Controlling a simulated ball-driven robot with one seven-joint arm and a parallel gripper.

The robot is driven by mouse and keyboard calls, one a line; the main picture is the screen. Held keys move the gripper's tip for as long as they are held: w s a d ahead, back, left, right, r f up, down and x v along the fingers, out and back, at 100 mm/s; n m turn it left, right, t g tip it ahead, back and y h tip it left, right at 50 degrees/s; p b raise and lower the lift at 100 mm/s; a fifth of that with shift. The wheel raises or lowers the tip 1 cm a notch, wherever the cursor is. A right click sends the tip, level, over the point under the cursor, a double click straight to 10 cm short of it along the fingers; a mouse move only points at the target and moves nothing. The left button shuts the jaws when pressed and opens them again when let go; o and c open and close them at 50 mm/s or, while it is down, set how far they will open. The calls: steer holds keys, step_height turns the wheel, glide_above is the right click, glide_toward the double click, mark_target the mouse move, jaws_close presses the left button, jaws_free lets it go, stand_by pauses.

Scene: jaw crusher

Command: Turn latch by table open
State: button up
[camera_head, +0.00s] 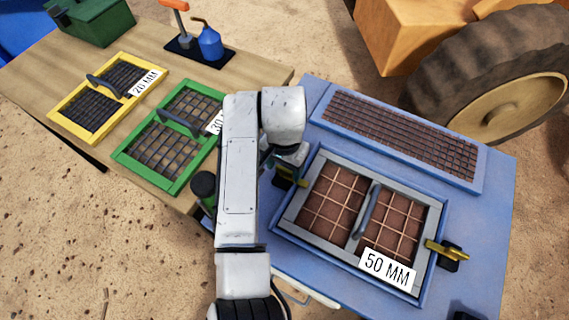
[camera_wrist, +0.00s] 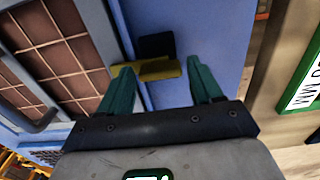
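The latch by the table is a yellow bar on a black base. It shows in the wrist view (camera_wrist: 147,69) ahead of the fingertips, its left end close to the left finger. In the head view the latch (camera_head: 291,180) is partly hidden by my arm, at the left edge of the 50 MM screen (camera_head: 330,245) in the blue crusher (camera_head: 480,285). My gripper (camera_wrist: 152,78) has two green fingers standing apart with nothing between them; I cannot tell whether a finger touches the bar. In the head view my gripper (camera_head: 288,160) is above the latch, its fingertips mostly hidden.
A second yellow latch (camera_head: 446,251) sits at the screen's right edge. The screen has a grey handle (camera_head: 366,212). The wooden table (camera_head: 60,55) at left holds a yellow screen (camera_head: 65,108), a green screen (camera_head: 128,158), a blue oil can (camera_head: 209,42) and a green box (camera_head: 95,20).

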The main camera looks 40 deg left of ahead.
steer(key=c, duration=0.8)
steer(key=shift+o, duration=0.2)
steer(key=shift+r+n+p, duration=0.15)
steer(key=shift+n+p, duration=0.15)
steer(key=shift+p, duration=0.05)
steer(key=n+p, duration=0.2)
steer(key=p, duration=0.1)
steer(key=shift+w+r, duration=0.1)
steer(key=n+p, duration=0.3)
steer(key=n, duration=0.3)
steer(key=shift+p, duration=0.3)
steer(key=n+p, duration=0.1)
steer(key=n, duration=0.3)
steer(key=shift+p, duration=0.3)
steer(key=n, duration=0.5)
steer(key=shift+p, duration=0.4)
steer(key=shift+a+n, duration=0.1)
steer(key=shift+n, duration=0.2)
